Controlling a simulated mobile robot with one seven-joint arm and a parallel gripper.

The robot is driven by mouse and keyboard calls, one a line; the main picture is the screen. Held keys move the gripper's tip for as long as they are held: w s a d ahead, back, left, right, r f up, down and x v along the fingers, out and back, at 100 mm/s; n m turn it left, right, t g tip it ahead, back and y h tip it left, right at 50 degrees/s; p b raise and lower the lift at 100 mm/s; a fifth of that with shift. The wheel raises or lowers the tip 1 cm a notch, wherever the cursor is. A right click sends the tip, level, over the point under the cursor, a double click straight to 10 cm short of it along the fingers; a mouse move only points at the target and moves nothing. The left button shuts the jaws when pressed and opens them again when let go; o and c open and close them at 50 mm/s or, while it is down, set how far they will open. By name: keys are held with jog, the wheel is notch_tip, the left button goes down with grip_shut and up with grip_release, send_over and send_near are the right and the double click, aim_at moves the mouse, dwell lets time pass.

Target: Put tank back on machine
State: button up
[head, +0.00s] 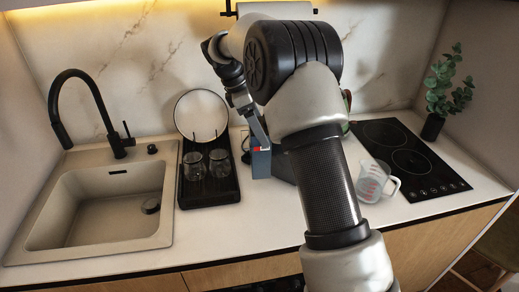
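My gripper (257,132) points down over the counter, just right of the drying rack. It is small and seen from the side, so I cannot tell whether it is open or shut, or whether it holds anything. A blue-grey upright item with a small red mark (261,163) is directly below my gripper; touching or apart is unclear. A dark base (283,170) shows beside it, and my arm hides most of what stands there. I cannot clearly identify the machine or the tank. A clear measuring jug with red markings (372,182) stands right of my arm.
The sink (105,205) with a black faucet (85,95) is at left. A black rack (209,190) holds two glasses and a white plate (201,115). A black cooktop (410,160) and a plant (445,85) are at right. The front counter strip is clear.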

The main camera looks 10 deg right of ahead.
notch_tip(320, 180, down, 6)
jog(key=shift+d+r, duration=0.1)
jog(key=shift+d, duration=0.05)
dwell(0.5)
jog(key=shift+f, duration=0.45)
jog(key=o, duration=2.1)
jog(key=shift+w+r, duration=0.1)
